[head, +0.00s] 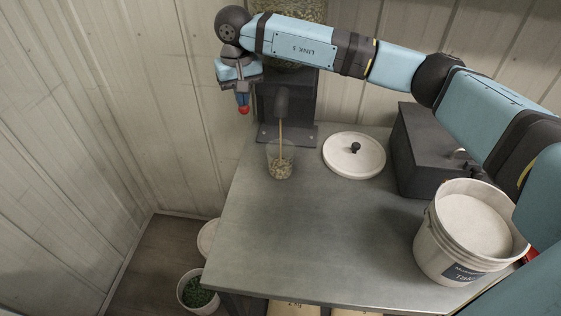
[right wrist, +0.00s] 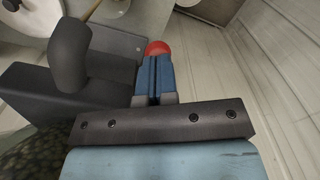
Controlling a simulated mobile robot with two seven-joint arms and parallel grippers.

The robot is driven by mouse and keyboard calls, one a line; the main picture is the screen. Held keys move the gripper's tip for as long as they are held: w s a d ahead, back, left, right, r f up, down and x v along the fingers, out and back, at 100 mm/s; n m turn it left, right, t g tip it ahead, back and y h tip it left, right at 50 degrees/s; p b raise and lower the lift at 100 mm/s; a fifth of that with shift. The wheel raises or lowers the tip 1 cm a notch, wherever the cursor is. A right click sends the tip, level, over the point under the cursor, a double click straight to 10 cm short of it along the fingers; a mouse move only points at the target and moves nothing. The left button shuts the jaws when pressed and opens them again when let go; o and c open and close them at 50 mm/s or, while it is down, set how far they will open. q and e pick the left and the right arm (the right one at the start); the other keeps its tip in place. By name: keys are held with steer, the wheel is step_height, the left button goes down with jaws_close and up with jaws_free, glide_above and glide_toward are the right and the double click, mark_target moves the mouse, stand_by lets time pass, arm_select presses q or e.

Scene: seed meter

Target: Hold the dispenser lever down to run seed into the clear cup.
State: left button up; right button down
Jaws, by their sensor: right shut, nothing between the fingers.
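The dispenser is a dark stand (head: 303,95) with a clear hopper of seed (head: 300,10) on top, partly hidden by my right arm. Its dark spout (head: 282,103) also shows in the right wrist view (right wrist: 70,55). A thin tan stream of seed runs from the spout into the clear cup (head: 281,160), which stands upright with seed in its lower part. My right gripper (head: 242,101) is shut and empty, with its fingertips over the lever's red knob (head: 244,110). In the right wrist view the knob (right wrist: 157,47) lies just beyond the blue fingers, apparently touching them. My left gripper is not in view.
A white lid (head: 354,157) with a black knob lies right of the cup. A dark box (head: 425,150) and a white labelled bucket (head: 465,235) stand at the right. The middle of the metal table (head: 310,230) is clear. Walls close in behind and left.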

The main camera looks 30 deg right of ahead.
stand_by(0.3)
step_height(320, 180, up, 9)
steer(key=p, duration=0.3)
stand_by(1.2)
